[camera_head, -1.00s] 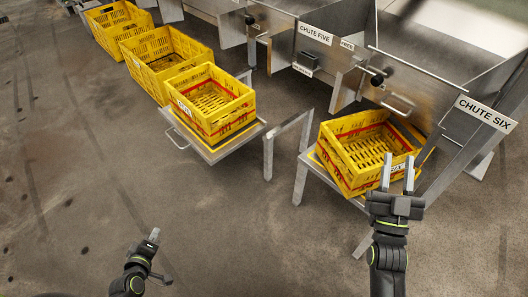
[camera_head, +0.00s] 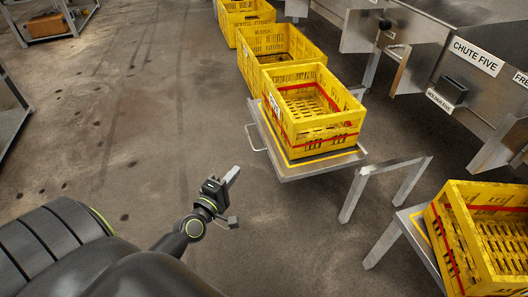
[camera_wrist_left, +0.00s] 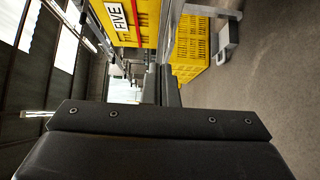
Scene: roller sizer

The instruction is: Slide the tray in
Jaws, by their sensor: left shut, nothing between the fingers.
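A grey metal tray (camera_head: 291,174) with a wire handle on its left end juts out below chute five. A yellow crate (camera_head: 311,108) with a red band sits on it, over a yellow outline on the tray. My left gripper (camera_head: 232,175) is shut and empty, to the left of the tray and apart from it. In the left wrist view the crate's FIVE label (camera_wrist_left: 115,17) shows at the top, beyond the gripper fingers (camera_wrist_left: 166,85). My right gripper is out of the head view.
Another yellow crate (camera_head: 480,240) stands on a second tray at the lower right. A metal frame (camera_head: 385,170) stands between the trays. More yellow crates (camera_head: 262,45) line up behind. The floor left of the tray is clear; shelving stands far left.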

